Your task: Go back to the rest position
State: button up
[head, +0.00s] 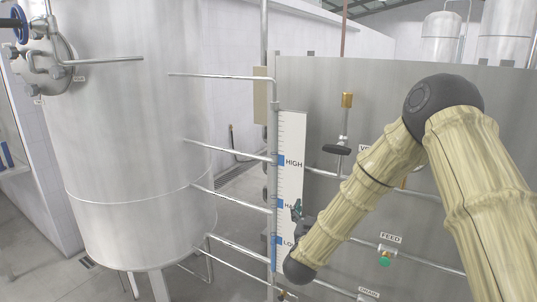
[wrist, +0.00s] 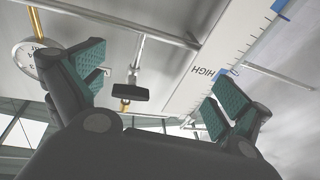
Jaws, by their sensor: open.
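My gripper (head: 298,210) is small in the head view, in front of the white level scale (head: 291,135) and partly hidden by my wrist. In the wrist view my gripper (wrist: 155,90) is open, its teal-padded fingers wide apart with nothing between them. The level scale (wrist: 208,62), marked HIGH, runs behind the right finger there. A black valve handle (wrist: 127,91) on a thin pipe shows beyond the gap between the fingers. The same black handle (head: 336,150) is above and right of my gripper in the head view. My arm reaches in from the right, bent at the elbow.
A large steel tank (head: 130,130) stands at the left, with several pipes (head: 235,200) running from it to the grey panel (head: 390,85). The FEED label (head: 390,238) and DRAIN label (head: 369,292) are low on the panel. A round dial (wrist: 24,62) shows in the wrist view.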

jog(key=s+f+n+g+y+b, duration=0.1)
jog(key=s+f+g+y, duration=0.15)
jog(key=s+f, duration=0.65)
jog(key=s+a+f+n+g+y, duration=0.1)
jog(key=s+f+n+g+y, duration=0.2)
jog(key=f, duration=1.1)
jog(key=s+f+g+y+b, duration=0.1)
jog(key=s+f+g+y, duration=0.15)
jog(key=s+f, duration=0.7)
jog(key=s+d+f+g, duration=0.1)
jog(key=s+f+g, duration=0.2)
jog(key=s, duration=0.7)
jog(key=s+d+f+g+b, duration=0.1)
jog(key=s+f+g, duration=0.3)
jog(key=s, duration=0.7)
jog(key=s+d+f+g, duration=0.2)
jog(key=s+f, duration=0.5)
jog(key=s, duration=0.4)
jog(key=shift+g, duration=0.7)
